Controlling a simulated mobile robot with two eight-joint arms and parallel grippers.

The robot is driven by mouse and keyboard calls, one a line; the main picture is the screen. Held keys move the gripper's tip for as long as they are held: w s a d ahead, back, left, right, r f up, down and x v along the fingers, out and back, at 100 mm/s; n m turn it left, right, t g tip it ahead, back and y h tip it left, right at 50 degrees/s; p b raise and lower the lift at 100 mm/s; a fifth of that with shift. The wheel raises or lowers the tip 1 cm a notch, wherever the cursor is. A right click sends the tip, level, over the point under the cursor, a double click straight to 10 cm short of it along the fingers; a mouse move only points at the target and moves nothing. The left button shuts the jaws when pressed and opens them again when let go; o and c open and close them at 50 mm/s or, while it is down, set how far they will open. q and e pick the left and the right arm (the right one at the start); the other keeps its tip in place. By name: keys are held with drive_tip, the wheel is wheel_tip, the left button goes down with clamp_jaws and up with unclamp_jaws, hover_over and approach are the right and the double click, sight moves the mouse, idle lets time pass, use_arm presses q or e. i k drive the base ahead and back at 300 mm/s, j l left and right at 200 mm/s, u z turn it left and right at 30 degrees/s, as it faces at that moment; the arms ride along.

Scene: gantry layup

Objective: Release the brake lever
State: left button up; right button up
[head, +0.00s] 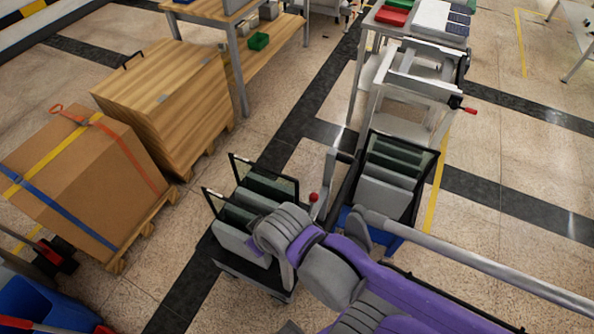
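A short lever with a red ball knob (313,197) stands upright between the two carts of dark panels, close beside a pale upright plate. A second handle with a red grip (469,110) sticks out sideways from the right side of the pale metal frame. I cannot tell for sure which of them is the brake lever. A purple and grey arm of mine crosses the lower middle and hides part of the carts. Its rounded grey joints are near the red knob, but I see no fingertips there. Neither of my grippers can be made out.
The left cart (229,259) and right cart (384,196) hold dark upright panels. A strapped cardboard box (80,185) and a wooden crate (165,95) stand on pallets at left. A long grey bar (480,260) runs to the lower right. Floor at right (530,160) is clear.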

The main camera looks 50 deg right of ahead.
sight(314, 197)
drive_tip(key=z, duration=1.9)
drive_tip(key=l+z, duration=0.2)
drive_tip(key=z, duration=0.8)
